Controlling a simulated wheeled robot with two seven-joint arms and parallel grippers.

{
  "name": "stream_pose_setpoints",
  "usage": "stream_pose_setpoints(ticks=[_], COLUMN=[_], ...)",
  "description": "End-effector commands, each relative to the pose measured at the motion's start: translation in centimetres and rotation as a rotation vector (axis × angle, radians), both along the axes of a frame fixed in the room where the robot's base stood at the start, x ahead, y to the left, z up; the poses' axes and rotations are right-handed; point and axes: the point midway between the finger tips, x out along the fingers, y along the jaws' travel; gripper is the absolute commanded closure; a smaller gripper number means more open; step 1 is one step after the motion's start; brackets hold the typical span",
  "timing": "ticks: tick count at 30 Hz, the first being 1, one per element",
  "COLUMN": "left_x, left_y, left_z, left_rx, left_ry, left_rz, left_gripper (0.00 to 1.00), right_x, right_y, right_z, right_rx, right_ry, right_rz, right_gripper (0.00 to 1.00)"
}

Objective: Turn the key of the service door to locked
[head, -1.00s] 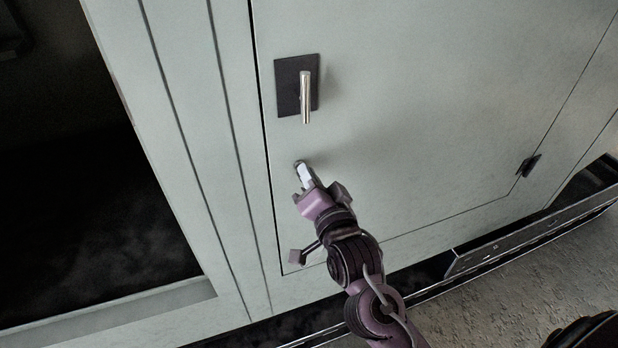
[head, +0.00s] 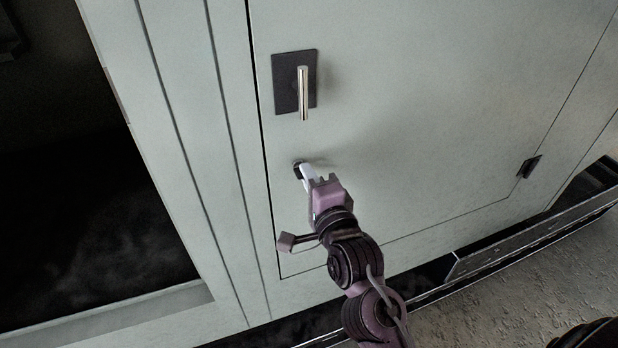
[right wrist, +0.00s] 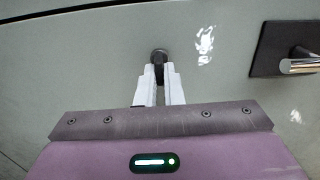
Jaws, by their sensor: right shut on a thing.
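The service door (head: 430,120) is pale grey-green and flush in its frame. The key's dark lock (head: 298,167) is on the door's left side, below the handle. My right gripper (head: 307,174) is at the lock, its pale fingers shut on the key. In the right wrist view, the fingers (right wrist: 159,84) close together at the dark round lock (right wrist: 159,56); the key itself is mostly hidden between them, and its angle cannot be told. My left gripper is not in view.
A metal lever handle (head: 303,93) on a dark plate sits just above the lock; it also shows in the right wrist view (right wrist: 299,66). A dark hinge (head: 529,166) is at the door's right. A dark opening (head: 70,170) lies left of the frame.

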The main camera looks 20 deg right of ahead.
Motion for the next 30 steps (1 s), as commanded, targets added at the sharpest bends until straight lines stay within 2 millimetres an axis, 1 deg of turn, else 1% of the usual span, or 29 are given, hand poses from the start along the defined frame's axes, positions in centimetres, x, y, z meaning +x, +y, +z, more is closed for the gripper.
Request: stream_pose_setpoints(ticks=[16, 17, 21, 22, 30], left_x=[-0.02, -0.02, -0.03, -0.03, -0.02], left_y=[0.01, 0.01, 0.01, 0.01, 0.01], left_z=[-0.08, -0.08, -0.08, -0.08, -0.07], left_rx=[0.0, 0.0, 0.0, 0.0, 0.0], left_ry=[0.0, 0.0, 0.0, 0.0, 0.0], left_rz=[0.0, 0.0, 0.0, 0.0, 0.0], left_gripper=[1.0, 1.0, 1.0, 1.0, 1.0], right_x=[0.0, 0.0, 0.0, 0.0, 0.01], right_y=[-0.03, -0.02, -0.02, -0.02, 0.0], right_z=[-0.07, -0.08, -0.07, -0.07, -0.04], right_rx=[0.027, 0.027, 0.026, 0.026, 0.025], right_ry=[0.002, 0.003, 0.002, 0.002, 0.002], right_rz=[-0.001, -0.001, -0.001, 0.0, 0.0], right_gripper=[1.0, 0.91, 0.73, 0.71, 0.71])
